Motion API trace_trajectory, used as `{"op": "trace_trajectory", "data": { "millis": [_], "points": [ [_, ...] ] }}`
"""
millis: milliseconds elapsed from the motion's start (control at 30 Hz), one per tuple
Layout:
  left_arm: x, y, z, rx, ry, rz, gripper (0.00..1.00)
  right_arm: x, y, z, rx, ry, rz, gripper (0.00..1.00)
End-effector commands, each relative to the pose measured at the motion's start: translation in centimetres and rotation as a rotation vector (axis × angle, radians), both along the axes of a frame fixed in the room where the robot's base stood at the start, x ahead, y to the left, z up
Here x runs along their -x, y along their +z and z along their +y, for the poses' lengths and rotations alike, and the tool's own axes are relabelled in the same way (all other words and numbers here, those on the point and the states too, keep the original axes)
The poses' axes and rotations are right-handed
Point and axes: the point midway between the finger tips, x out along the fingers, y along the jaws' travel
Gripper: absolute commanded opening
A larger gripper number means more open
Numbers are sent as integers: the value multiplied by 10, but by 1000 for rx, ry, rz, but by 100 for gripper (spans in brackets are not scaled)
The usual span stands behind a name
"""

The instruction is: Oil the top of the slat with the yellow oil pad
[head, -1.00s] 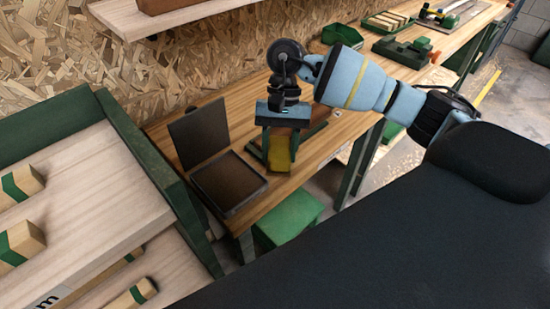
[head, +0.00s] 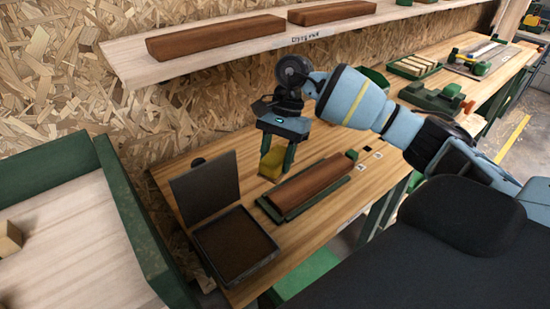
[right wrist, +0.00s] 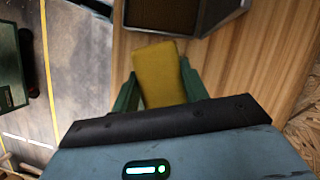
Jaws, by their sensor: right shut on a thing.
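The yellow oil pad (head: 271,165) is held between the fingers of my right gripper (head: 279,157). In the right wrist view the pad (right wrist: 158,72) sticks out past the green fingers. The reddish-brown slat (head: 312,187) lies in a green holder (head: 352,185) on the workbench. In the head view the pad appears on the wall side of the slat's left half, apart from it in the picture. Its height over the bench is hard to tell. My left gripper is not in view.
An open dark tin (head: 235,245) with a brown inside and raised lid stands left of the slat. A shelf (head: 205,62) with brown slats hangs on the wall above. A green-walled cart (head: 130,215) stands at left. Green tools (head: 435,100) lie at the far right.

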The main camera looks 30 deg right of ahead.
Motion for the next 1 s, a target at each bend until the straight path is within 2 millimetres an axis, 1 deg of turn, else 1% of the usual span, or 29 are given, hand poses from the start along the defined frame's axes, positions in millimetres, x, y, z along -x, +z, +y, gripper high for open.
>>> {"op": "trace_trajectory", "data": {
  "millis": [133,267,500,633,733,1000],
  "points": [
    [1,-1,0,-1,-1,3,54,0,-3,0,0,1,0,26],
    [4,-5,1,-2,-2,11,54,0,-12,0,0,2,3,26],
    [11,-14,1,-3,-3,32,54,1,-37,0,1,3,4,26],
    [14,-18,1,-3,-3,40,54,1,-47,0,0,3,2,26],
    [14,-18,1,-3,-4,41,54,0,-50,0,-1,3,0,26],
    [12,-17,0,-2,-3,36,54,0,-49,0,0,2,-2,26]
  ]
}}
